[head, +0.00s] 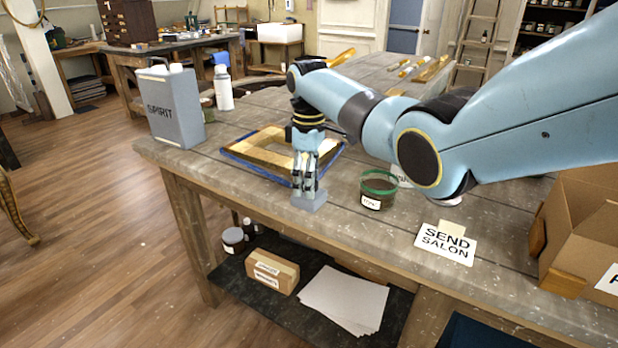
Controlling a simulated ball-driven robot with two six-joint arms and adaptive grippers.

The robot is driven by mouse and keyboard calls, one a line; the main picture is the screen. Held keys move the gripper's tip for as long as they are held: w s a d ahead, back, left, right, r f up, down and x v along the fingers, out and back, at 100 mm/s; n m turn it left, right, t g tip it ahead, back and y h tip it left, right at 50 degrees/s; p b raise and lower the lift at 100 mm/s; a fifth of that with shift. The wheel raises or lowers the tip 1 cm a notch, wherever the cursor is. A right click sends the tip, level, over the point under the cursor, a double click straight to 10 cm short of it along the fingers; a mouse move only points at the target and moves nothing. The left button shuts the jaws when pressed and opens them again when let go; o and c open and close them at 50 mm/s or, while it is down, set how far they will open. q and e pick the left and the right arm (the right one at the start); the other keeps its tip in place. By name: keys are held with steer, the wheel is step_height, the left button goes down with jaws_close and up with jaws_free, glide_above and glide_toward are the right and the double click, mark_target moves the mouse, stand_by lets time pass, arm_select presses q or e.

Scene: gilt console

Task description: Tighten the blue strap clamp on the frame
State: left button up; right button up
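A gilt frame (259,154) lies flat on the grey wooden bench. A blue strap (246,173) runs around its outer edge. My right gripper (309,194) points down at the near right corner of the frame and covers part of the frame and strap there. Its fingers look close together. A small grey-blue block shows at the fingertips; I cannot tell whether it is part of the clamp or of the fingers, or whether anything is gripped. My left gripper is not in view.
A grey SPIRIT can (172,106) and white bottle (223,89) stand left of the frame. A green-rimmed jar (378,189) stands close right of my gripper. A SEND SALON card (445,245) and cardboard box (585,235) are farther right. The bench's front edge is near.

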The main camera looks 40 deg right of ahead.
steer(key=c, duration=1.1)
steer(key=shift+o, duration=0.2)
steer(key=m+p, duration=0.2)
steer(key=m, duration=0.1)
steer(key=shift+r+p, duration=0.2)
steer(key=shift+p, duration=0.2)
steer(key=m+p, duration=0.1)
steer(key=m, duration=0.3)
steer(key=shift+p, duration=0.4)
steer(key=m+p, duration=0.1)
steer(key=m, duration=0.3)
steer(key=shift+f, duration=0.1)
steer(key=shift+m+p, duration=0.6)
steer(key=shift+m, duration=1.9)
